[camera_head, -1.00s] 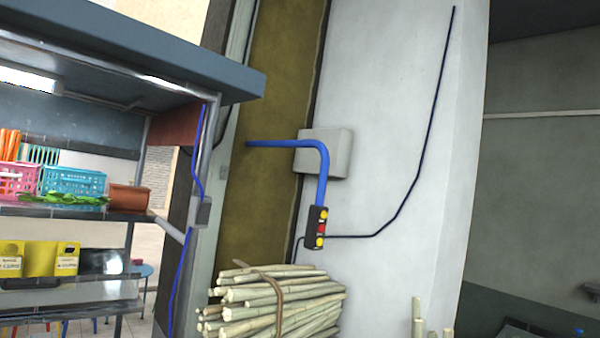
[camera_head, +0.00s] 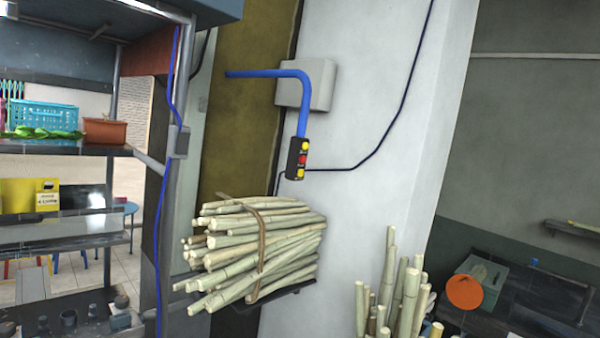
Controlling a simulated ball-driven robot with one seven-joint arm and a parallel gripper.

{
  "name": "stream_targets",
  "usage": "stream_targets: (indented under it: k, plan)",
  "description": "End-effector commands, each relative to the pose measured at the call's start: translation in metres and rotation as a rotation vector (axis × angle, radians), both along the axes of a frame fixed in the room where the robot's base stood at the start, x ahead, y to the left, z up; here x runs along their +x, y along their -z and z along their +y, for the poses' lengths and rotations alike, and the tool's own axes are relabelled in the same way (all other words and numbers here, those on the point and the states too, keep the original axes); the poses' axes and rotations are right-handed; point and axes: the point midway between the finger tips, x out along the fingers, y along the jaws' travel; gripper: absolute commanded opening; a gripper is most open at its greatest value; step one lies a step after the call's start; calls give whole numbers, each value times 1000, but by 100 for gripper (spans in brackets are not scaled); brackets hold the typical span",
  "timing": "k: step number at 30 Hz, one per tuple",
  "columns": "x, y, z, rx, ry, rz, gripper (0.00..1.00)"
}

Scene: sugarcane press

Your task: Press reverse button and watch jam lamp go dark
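A small dark control box (camera_head: 297,159) hangs at the lower end of a bent blue pipe (camera_head: 303,100) in front of the white wall. Its face carries a yellow button at the top (camera_head: 305,147), a red one in the middle (camera_head: 302,160) and a yellow one at the bottom (camera_head: 299,174). Their labels are too small to read, so I cannot tell which is the reverse button. I cannot make out a jam lamp. My gripper is not in view.
A tied bundle of cane (camera_head: 262,245) lies on a dark shelf below the control box. More cane stalks (camera_head: 400,300) stand upright at the lower right. A stall counter with a blue basket (camera_head: 44,115) is at left. A grey box (camera_head: 305,85) is on the wall.

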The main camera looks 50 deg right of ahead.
Motion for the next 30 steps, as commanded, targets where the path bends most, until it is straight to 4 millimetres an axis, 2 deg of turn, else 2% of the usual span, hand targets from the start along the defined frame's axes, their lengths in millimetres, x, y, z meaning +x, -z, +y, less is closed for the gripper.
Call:
stream_targets:
  k: [10, 15, 16, 30]
  plan:
    - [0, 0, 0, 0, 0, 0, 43]
    - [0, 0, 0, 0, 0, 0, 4]
    - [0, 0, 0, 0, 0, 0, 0]
    - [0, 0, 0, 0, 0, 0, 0]
